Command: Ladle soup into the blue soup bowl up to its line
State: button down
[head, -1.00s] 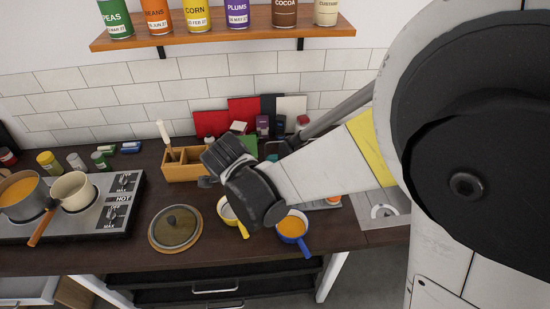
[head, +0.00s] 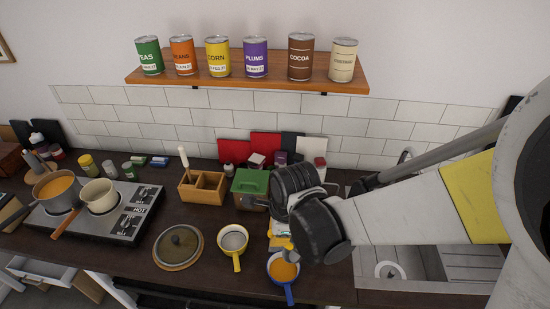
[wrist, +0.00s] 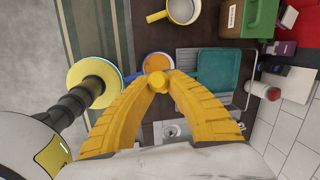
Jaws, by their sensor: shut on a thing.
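The blue soup bowl (head: 284,268) stands on the counter near its front edge, with its handle toward the front. It holds orange soup; its line cannot be made out. It also shows beyond my fingertips in the wrist view (wrist: 158,60). My gripper (wrist: 157,86) is above the bowl, its yellow fingers shut on a small round yellow thing (wrist: 157,80). This may be the end of a ladle's handle seen end-on; whatever is below it is hidden. A grey pot (head: 55,187) with orange soup stands on the stove at the left.
A yellow-handled bowl (head: 233,240) stands left of the blue bowl, with a lidded round dish (head: 179,246) farther left. A cream pan (head: 99,195) is on the stove (head: 110,222). A wooden box (head: 204,187) and green-topped box (head: 250,185) stand behind; the sink (head: 400,262) is right.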

jog(key=w+d+r+g+y, duration=0.2)
jog(key=w+d+y, duration=0.2)
jog(key=d, duration=0.4)
jog(key=shift+w+d+r+m+y, duration=0.15)
jog(key=shift+w+d+m+y, duration=0.2)
jog(key=shift+d+m+y, duration=0.05)
jog(key=shift+r, duration=0.1)
